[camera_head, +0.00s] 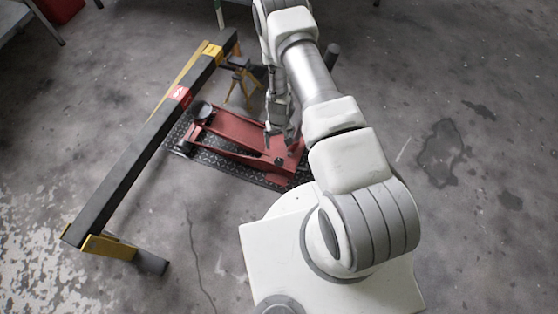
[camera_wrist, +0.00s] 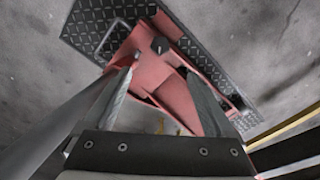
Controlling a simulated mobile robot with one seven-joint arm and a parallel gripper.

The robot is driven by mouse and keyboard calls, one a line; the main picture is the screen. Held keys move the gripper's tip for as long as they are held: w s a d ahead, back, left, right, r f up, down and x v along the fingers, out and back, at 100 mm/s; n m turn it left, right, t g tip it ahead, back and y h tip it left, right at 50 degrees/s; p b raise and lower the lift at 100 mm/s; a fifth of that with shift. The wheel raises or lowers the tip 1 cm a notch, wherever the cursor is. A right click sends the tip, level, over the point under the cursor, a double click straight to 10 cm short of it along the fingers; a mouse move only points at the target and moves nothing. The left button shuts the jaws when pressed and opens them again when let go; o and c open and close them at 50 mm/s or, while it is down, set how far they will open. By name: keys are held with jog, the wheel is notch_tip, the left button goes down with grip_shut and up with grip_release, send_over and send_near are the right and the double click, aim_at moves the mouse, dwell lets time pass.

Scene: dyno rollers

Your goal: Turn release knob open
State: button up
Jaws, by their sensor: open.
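A red floor jack (camera_head: 230,127) lies on a black diamond-plate mat, its round dark saddle (camera_head: 202,110) at the left end. In the wrist view the jack's red body (camera_wrist: 177,96) runs between and beyond my fingers. A small dark knob (camera_wrist: 160,45) stands on the red body there, just beyond the fingertips and roughly centred between them. I take it to be the release knob; its turn position cannot be told. My gripper (camera_wrist: 160,74) is open with nothing between its fingers. In the head view my gripper (camera_head: 279,141) points down over the jack's right end, partly hiding it.
A long black beam (camera_head: 130,160) with yellow ends stands left of the jack. A yellow jack stand (camera_head: 241,84) is behind the jack. A grey bar (camera_wrist: 55,130) runs along the left of the wrist view. The right floor is clear except dark stains.

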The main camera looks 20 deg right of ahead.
aim_at(279, 161)
notch_tip(279, 161, down, 16)
jog(key=b, duration=0.6)
jog(key=shift+f, duration=0.1)
jog(key=c, duration=1.4)
jog(key=shift+o, duration=0.2)
jog(key=shift+a, duration=0.1)
